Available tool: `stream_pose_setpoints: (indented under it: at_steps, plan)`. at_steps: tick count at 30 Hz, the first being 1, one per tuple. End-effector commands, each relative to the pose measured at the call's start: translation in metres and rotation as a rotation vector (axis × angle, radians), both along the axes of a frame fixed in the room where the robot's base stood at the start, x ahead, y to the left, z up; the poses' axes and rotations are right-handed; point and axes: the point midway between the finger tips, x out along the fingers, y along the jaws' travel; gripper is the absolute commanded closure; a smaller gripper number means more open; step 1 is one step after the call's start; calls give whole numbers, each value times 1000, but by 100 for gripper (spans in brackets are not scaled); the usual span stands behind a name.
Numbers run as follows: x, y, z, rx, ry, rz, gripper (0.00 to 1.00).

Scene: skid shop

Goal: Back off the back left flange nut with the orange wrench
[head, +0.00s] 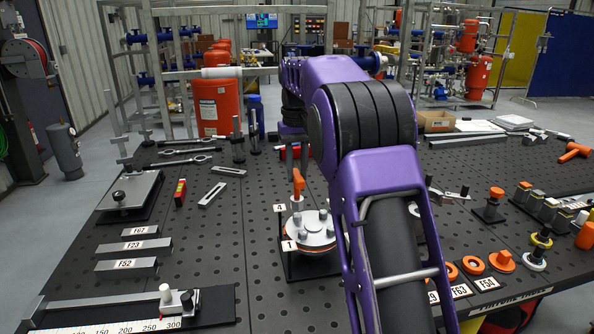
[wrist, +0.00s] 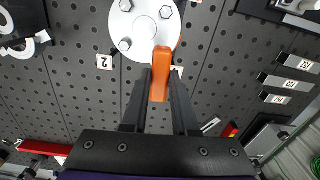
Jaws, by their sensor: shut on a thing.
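The orange wrench (head: 298,186) stands upright over the back left of the round grey flange (head: 318,238) in the head view. In the wrist view the orange wrench (wrist: 160,75) lies between the two dark fingers of my gripper (wrist: 160,100), which is shut on it. Its far end overlaps the edge of the flange (wrist: 143,25) and hides the back left flange nut. I cannot tell whether it is seated on that nut. Other flange nuts (wrist: 125,44) are bare in the wrist view. My purple arm hides the flange's right side in the head view.
The flange stands on a dark perforated table (head: 215,245). Labelled grey bars (head: 135,246) and a slotted bar (head: 211,195) lie to the left. A measuring rule (head: 110,324) is at the front left. Orange caps (head: 503,260) and several fittings stand to the right.

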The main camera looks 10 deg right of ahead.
Motion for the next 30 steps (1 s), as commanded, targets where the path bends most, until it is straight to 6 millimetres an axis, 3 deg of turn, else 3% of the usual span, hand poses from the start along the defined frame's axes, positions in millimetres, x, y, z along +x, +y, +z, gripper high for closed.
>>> stream_pose_setpoints:
  at_steps: [30]
  plan:
    - [0,-1,-9,0,-1,4,100]
